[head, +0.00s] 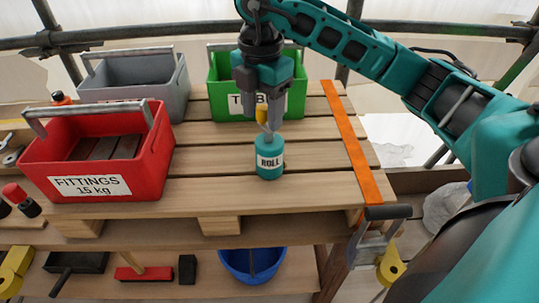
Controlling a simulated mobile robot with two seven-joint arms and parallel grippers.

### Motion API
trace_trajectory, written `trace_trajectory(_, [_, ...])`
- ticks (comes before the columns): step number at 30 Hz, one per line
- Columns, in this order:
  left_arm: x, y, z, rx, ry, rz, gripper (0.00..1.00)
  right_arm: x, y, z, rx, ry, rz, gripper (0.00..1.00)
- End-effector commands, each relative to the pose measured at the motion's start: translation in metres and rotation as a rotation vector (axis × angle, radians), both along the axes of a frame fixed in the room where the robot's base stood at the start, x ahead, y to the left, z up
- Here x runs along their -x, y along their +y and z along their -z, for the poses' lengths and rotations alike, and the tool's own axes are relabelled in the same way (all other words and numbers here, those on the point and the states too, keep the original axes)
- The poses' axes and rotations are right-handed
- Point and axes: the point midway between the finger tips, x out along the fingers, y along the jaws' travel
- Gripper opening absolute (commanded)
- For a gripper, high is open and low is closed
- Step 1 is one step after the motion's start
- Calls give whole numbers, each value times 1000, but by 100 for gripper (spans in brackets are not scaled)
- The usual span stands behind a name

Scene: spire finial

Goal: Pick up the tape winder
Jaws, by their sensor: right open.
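A teal cylinder labelled ROLL (270,162), which I take to be the tape winder, stands upright on the slatted wooden tabletop, near the middle. A thin grey stem with a yellow part (262,115) rises above it. My right gripper (268,105) comes down from above, directly over the cylinder. It is open, with its jaws around or close to the yellow part; I cannot tell whether they touch it. My left gripper is not in view.
A red FITTINGS crate (152,175) stands left, a grey crate (180,85) and a green crate (219,98) behind. An orange strip (352,145) runs along the right side. A blue bucket (235,276) sits below. The tabletop just right of the cylinder is clear.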

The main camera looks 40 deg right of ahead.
Motion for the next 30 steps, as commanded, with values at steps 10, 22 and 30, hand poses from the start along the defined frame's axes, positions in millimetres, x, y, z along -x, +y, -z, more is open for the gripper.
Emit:
trace_trajectory(10, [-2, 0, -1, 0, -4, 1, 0, 0, 0, 0, 0, 0, 0, 30])
trace_trajectory(22, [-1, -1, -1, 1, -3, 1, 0, 0, 0, 0, 0, 0, 0, 0])
trace_trajectory(30, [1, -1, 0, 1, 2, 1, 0, 0, 0, -1, 0, 0, 0, 0])
